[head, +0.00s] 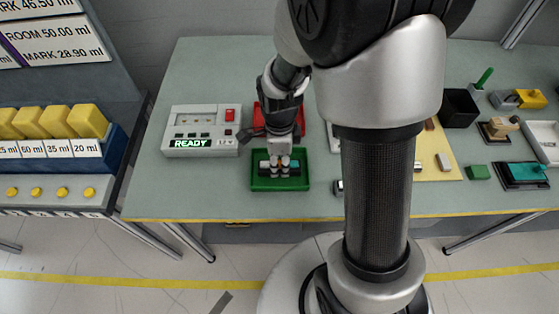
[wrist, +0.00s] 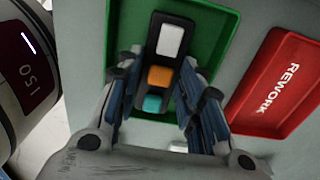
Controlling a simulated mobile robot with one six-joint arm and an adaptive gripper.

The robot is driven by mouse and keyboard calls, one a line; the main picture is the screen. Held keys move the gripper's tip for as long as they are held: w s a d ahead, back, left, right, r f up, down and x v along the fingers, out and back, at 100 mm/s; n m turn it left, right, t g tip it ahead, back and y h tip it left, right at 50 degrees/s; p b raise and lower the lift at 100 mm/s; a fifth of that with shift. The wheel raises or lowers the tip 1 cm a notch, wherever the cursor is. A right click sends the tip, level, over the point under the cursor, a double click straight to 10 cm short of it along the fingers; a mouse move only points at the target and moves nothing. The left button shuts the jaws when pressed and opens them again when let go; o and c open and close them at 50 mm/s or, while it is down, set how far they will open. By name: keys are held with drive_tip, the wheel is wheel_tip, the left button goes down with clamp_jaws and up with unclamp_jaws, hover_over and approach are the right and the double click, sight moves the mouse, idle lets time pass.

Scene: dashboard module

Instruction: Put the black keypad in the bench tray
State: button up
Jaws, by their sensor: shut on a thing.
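The black keypad (wrist: 152,50) is a dark strip with a white, an orange and a teal button. My gripper (wrist: 159,82) is shut on it, with one finger on each long side. In the head view my gripper (head: 278,164) points down over the green tray (head: 280,185), with the keypad between its fingers. The green tray (wrist: 222,32) also lies behind the keypad in the wrist view. I cannot tell whether the keypad touches the tray floor. No label reading bench tray shows on any tray.
A red tray marked REWORK (wrist: 281,85) lies beside the green one. A READY display box (head: 202,130) stands to the left. On the right are a black bin (head: 459,107), a white tray (head: 546,142) and small parts. My arm hides the table's middle.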

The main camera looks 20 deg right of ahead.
drive_tip(key=o, duration=0.6)
drive_tip(key=shift+f, duration=0.2)
drive_tip(key=o, duration=0.5)
drive_tip(key=shift+r, duration=0.1)
wheel_tip(320, 180, up, 12)
drive_tip(key=p, duration=0.4)
wheel_tip(320, 180, up, 9)
drive_tip(key=n+t, duration=0.2)
drive_tip(key=n, duration=0.6)
hover_over(280, 164)
drive_tip(key=s, duration=0.5)
drive_tip(key=shift+s+r+n+t, duration=0.45)
drive_tip(key=shift+s+r+n, duration=0.55)
drive_tip(key=shift+s+n, duration=0.95)
drive_tip(key=shift+s+r+n+t, duration=0.4)
drive_tip(key=shift+s+r+n, duration=0.75)
drive_tip(key=shift+n, duration=1.45)
drive_tip(key=shift+s+r+n+t, duration=0.45)
drive_tip(key=shift+s+r+n, duration=0.35)
drive_tip(key=shift+s+n, duration=1.25)
